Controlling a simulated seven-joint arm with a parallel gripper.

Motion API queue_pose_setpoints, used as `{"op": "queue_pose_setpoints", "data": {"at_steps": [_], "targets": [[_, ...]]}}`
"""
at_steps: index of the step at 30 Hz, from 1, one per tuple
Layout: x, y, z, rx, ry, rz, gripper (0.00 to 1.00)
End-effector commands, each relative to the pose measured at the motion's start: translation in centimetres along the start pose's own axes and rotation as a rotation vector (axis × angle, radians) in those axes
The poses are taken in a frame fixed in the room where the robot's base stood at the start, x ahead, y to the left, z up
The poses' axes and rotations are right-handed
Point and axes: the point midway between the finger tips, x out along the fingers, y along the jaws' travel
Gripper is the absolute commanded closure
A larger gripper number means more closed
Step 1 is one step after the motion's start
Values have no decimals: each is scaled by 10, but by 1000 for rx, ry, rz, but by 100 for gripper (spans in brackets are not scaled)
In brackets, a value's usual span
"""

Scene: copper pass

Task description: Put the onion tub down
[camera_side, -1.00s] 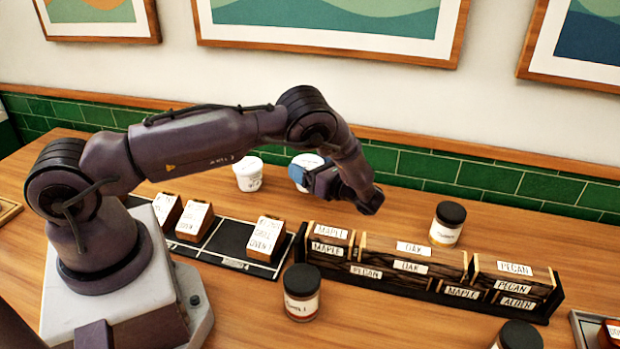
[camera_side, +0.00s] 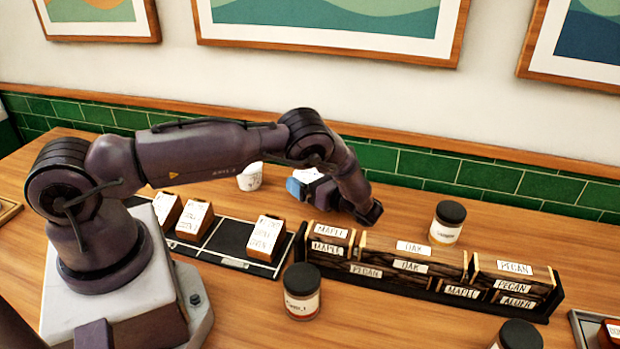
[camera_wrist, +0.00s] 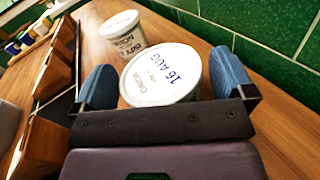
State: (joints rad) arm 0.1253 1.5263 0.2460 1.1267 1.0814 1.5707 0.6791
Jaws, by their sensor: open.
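The onion tub (camera_wrist: 160,78) is white with a handwritten lid showing "16 AUG"; its other writing is hard to read. In the wrist view it sits between the two blue fingers of my gripper (camera_wrist: 167,80), which stand apart with a gap on each side. In the side view my gripper (camera_side: 303,187) is low over the back of the counter and hides most of the tub (camera_side: 312,174). The tub looks upright on the wood, though its base is hidden.
Another white tub (camera_wrist: 122,36) stands just beyond. Green tiled wall (camera_wrist: 260,60) runs close on the right in the wrist view. In the side view, a labelled rack of wood blocks (camera_side: 430,270), a black tray of boxes (camera_side: 232,240) and dark-lidded jars (camera_side: 447,222) stand nearer.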

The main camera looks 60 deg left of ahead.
Motion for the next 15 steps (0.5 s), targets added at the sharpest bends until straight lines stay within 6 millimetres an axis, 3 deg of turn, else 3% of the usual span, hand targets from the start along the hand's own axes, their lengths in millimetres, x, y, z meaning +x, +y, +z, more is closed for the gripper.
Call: {"op": "queue_pose_setpoints", "data": {"at_steps": [2,15], "targets": [[-1,0,3,-1,1,-1,0],[-68,0,2,0,1,-2,0]]}}
